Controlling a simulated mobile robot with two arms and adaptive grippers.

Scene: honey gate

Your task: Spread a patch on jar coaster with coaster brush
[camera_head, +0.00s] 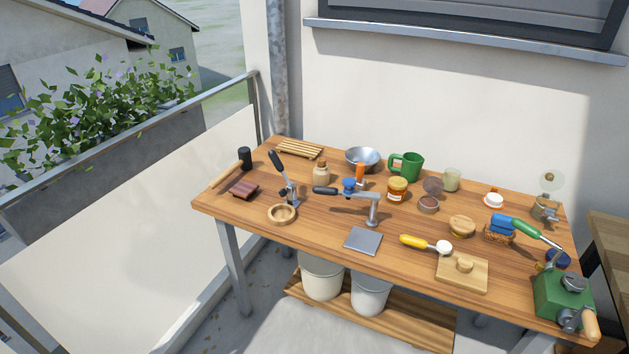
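A flat grey square (363,240) lies near the table's front edge and looks like a coaster; nothing is on it. A jar with an orange label (397,190) stands behind it, apart from it. I cannot tell for sure which thing is the coaster brush. A green-handled tool (526,228) with a metal end lies at the right beside a blue piece (502,222) over a small basket. An upright orange handle (360,172) stands near the middle, close to a blue knob. Neither of my grippers is in view.
The wooden table (320,228) is crowded. A clamp with a black handle (277,163), a metal bowl (362,158), a green mug (406,166), a wooden board (462,272) and a green grinder (562,298) stand on it.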

